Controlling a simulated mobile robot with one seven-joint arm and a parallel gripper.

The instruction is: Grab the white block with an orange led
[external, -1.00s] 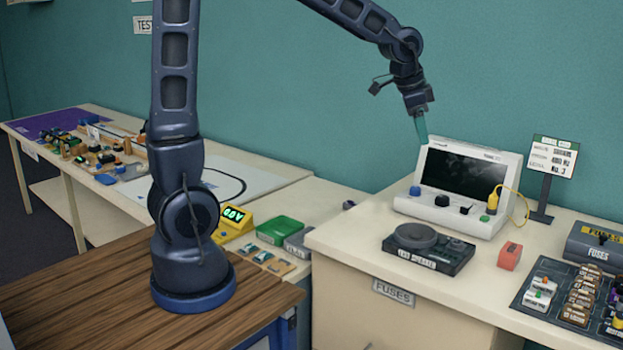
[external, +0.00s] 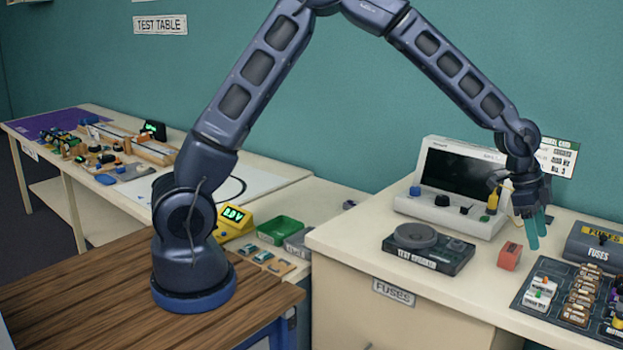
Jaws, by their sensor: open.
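Two small white blocks stand at the left end of the dark parts board (external: 533,303) on the right-hand table. The rear white block (external: 543,286) has an orange spot on top. The front white block (external: 537,301) has a green spot on top. My gripper (external: 538,232) is open and empty, with teal fingers pointing down. In the picture it is above and slightly left of both blocks, apart from them. Nothing hides the tops of the blocks.
Brown labelled fuse blocks (external: 582,293) fill several places beside the white blocks. A red-orange block (external: 509,257) stands left of the board. A grey fuse box (external: 600,247) is behind it. A white console (external: 450,210) and a black tester (external: 428,251) stand further left.

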